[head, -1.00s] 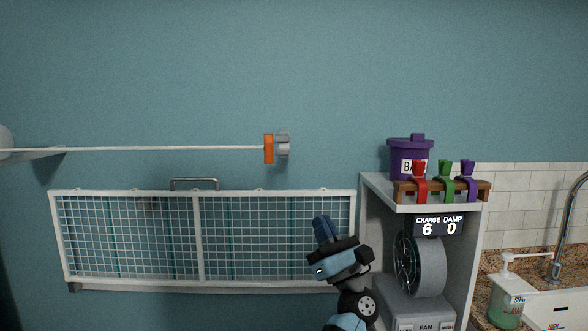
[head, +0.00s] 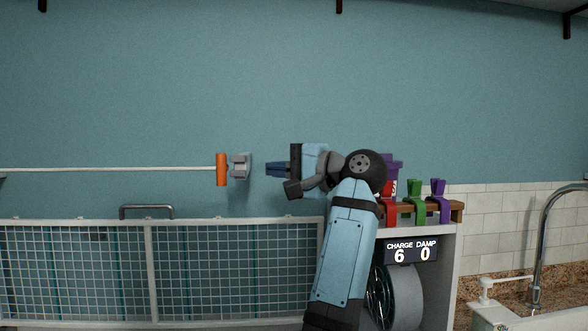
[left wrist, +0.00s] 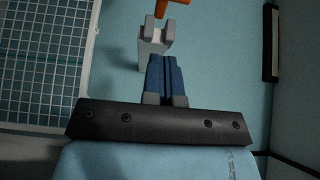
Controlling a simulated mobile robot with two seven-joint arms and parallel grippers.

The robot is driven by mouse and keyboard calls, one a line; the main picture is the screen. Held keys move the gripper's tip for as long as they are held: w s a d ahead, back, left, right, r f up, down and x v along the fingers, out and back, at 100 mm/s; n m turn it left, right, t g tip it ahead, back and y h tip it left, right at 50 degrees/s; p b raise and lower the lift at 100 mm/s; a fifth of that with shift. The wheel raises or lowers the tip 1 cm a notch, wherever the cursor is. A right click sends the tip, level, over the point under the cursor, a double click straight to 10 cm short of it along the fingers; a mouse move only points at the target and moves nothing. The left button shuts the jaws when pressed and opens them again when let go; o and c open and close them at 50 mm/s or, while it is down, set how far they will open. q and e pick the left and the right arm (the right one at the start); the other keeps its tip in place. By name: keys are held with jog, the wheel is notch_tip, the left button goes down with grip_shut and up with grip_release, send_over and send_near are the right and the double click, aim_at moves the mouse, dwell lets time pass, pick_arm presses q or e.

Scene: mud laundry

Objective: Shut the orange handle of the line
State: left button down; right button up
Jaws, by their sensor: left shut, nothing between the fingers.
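The orange handle (head: 221,169) is at the right end of a thin white line (head: 110,169) that runs across the blue wall. A grey bracket (head: 240,166) is on the wall just right of the handle. My left gripper (head: 268,169) is shut and empty, with blue fingers pointing left at the bracket, a little apart from it in the head view. In the left wrist view the handle (left wrist: 178,3) shows at the top edge, by the two-pronged bracket (left wrist: 155,35), beyond my shut fingers (left wrist: 167,60). My right gripper is not in view.
A white wire rack (head: 150,270) with a grey bar handle (head: 147,211) is below the line.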

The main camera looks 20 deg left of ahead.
aim_at(227, 168)
pick_arm(q)
jog(key=a, duration=0.2)
jog(key=s+a, duration=0.1)
jog(key=a, duration=0.3)
jog(key=shift+s+p, duration=0.25)
jog(key=shift+p, duration=0.05)
jog(key=shift+s+a, duration=0.35)
jog(key=shift+s, duration=0.15)
jog(key=shift+a, duration=0.1)
